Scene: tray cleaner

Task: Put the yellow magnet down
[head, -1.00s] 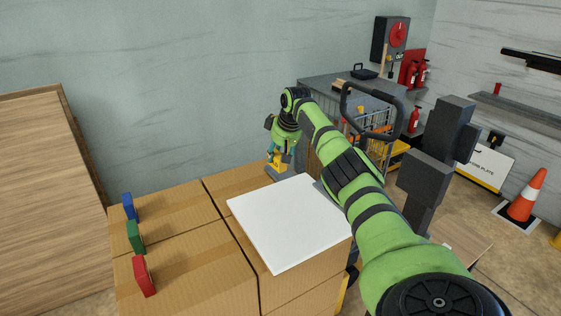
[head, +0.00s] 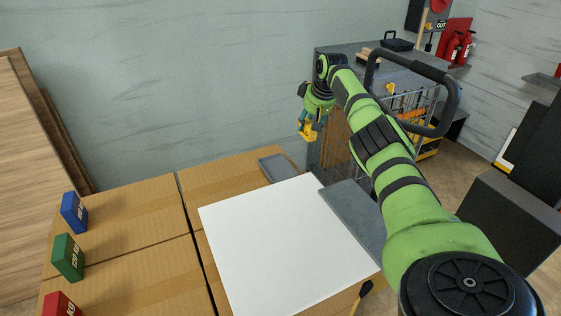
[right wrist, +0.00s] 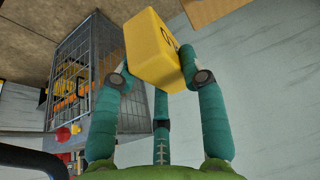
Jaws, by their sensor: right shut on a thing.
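The yellow magnet (head: 307,131) is a small yellow block held up in the air beyond the far edge of the boxes. My right gripper (head: 309,122) is shut on it. In the right wrist view the magnet (right wrist: 151,50) shows large between the teal fingers of the right gripper (right wrist: 160,75), with dark marking on one face. A blue block (head: 74,212), a green block (head: 68,257) and a red block (head: 62,305) stand in a row at the left of the boxes. My left gripper is not in view.
A white square board (head: 285,245) lies on the cardboard boxes (head: 140,210). Grey plates (head: 278,168) lie beside it. A wire cart (head: 415,105) with a dark handle stands behind my right arm. The box tops between the blocks and board are clear.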

